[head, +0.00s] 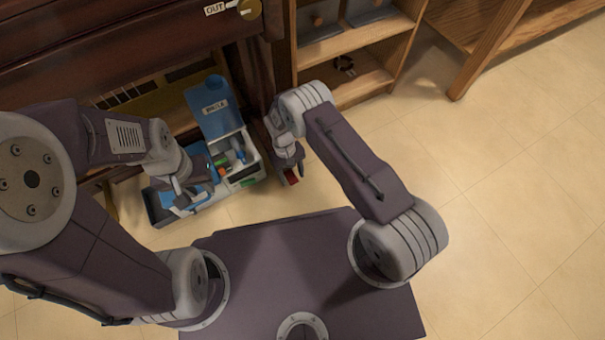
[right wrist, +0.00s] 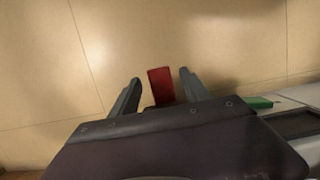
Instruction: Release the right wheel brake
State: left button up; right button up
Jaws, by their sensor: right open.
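A red tab (right wrist: 161,86), which may be the wheel brake, shows between the two fingers of my right gripper (right wrist: 160,90) in the right wrist view. The fingers are apart, one on each side of it, and I cannot tell whether they touch it. In the head view the red tab (head: 291,177) shows low beside my right gripper (head: 294,170), to the right of a white and blue case. My left gripper (head: 180,192) is over the left part of that case; its fingers are too small to judge. No wheel can be made out.
The white and blue case (head: 246,183) has a raised blue lid (head: 213,108) and several items inside. A dark wooden piano (head: 140,50) stands behind it. An open wooden shelf (head: 350,75) stands at the back, right of the piano. The tiled floor (head: 500,200) to the right is clear.

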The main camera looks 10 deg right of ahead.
aim_at(292, 178)
jog(key=p+v, duration=0.1)
jog(key=v, duration=0.1)
jog(key=s+p+v, duration=0.1)
jog(key=p+v, duration=0.1)
jog(key=shift+w+d+r, duration=0.1)
jog(key=shift+r, duration=0.1)
jog(key=shift+s+d+r+p, duration=0.6)
jog(key=shift+d+r+p, duration=0.15)
jog(key=shift+p, duration=0.3)
jog(key=s+d+r+p, duration=0.4)
jog(key=s+d+p, duration=0.2)
jog(key=d, duration=0.1)
jog(key=shift+d+r, duration=0.35)
jog(key=shift+s, duration=0.1)
jog(key=shift+c, duration=0.3)
